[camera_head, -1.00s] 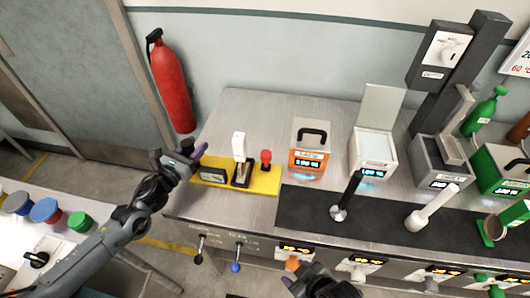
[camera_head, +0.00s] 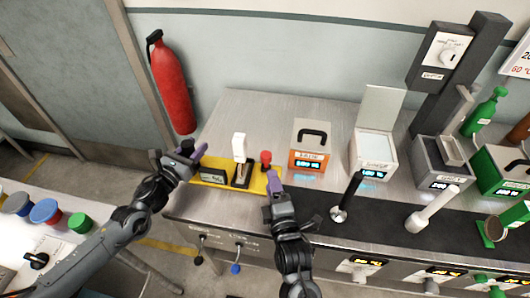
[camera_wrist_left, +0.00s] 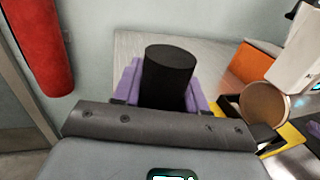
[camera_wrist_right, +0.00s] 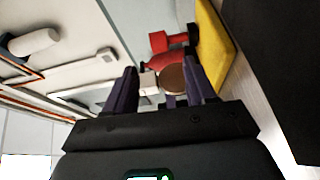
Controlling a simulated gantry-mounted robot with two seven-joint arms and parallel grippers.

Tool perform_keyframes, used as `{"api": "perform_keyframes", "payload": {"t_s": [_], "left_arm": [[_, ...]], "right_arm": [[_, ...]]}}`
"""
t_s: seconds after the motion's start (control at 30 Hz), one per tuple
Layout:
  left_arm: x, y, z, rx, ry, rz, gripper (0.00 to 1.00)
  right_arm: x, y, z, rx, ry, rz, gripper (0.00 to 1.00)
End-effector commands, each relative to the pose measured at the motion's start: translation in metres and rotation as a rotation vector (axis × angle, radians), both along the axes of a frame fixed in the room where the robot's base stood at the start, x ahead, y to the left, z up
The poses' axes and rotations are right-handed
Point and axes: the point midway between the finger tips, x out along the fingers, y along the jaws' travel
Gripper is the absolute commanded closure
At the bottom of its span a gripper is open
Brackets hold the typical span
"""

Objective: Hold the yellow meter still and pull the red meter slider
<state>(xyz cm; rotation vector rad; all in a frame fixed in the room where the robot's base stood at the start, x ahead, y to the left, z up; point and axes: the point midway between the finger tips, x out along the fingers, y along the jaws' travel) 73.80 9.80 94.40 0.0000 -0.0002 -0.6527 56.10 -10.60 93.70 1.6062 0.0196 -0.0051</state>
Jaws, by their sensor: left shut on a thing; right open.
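The yellow meter (camera_head: 222,185) has a small display, a white upright piece (camera_head: 239,147) and a red knob slider (camera_head: 266,158) at its right end. My left gripper (camera_head: 187,150) is at the meter's left end. In the left wrist view, its purple fingers are shut on a black cylindrical grip (camera_wrist_left: 170,75). My right gripper (camera_head: 273,176) is open just in front of the red slider. In the right wrist view, the red slider (camera_wrist_right: 160,58) shows beyond the open fingers, with a brown disc between them. Contact between finger and slider cannot be told.
An orange box (camera_head: 309,158) with a black handle stands right of the meter. A black lever (camera_head: 346,197) and a white lever (camera_head: 432,207) stand on the dark mat. A red fire extinguisher (camera_head: 170,82) hangs behind. Knobs line the bench front.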

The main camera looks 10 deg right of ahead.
Motion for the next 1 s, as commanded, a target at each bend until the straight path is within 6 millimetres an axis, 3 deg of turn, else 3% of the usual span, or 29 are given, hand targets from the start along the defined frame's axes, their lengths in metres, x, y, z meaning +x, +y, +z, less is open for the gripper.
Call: {"api": "perform_keyframes", "payload": {"t_s": [0.27, 0.7, 1.0], "left_arm": [[-0.001, -0.001, 0.000, -0.001, 0.001, -0.003, 0.85], [-0.001, -0.001, -0.001, 0.000, 0.001, -0.002, 0.85], [0.000, -0.001, 0.000, 0.000, 0.001, -0.002, 0.85]], "right_arm": [[0.030, -0.005, -0.002, -0.040, -0.019, -0.012, 0.45], [0.100, -0.004, -0.003, -0.036, -0.016, -0.010, 0.45], [0.120, -0.004, -0.003, -0.036, -0.016, -0.009, 0.45]]}}
